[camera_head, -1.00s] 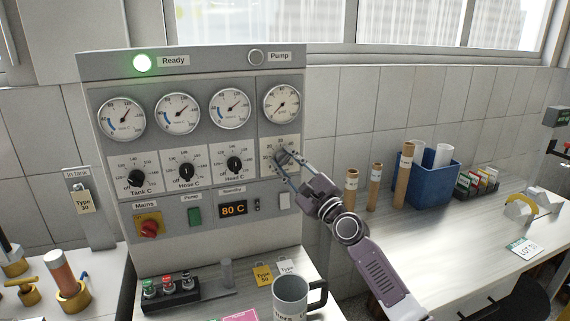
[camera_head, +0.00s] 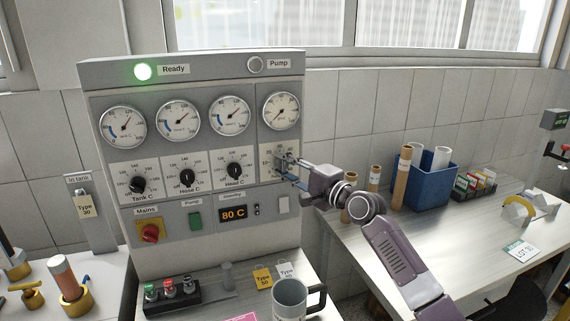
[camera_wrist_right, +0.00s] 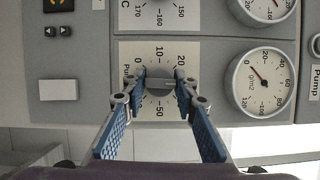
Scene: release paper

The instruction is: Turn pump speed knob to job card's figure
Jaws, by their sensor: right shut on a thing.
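The knob's pointer cannot be read. A pink card (camera_head: 243,317) is cut off at the bottom edge; its text is unreadable. My left gripper is not in view.
Three other black knobs, for tank, hose (camera_head: 187,177) and head, sit left of the pump knob. A round gauge (camera_head: 281,111) is above it. A mug (camera_head: 289,300) stands below. Cardboard tubes (camera_head: 401,178) and a blue bin (camera_head: 432,180) stand on the right bench.

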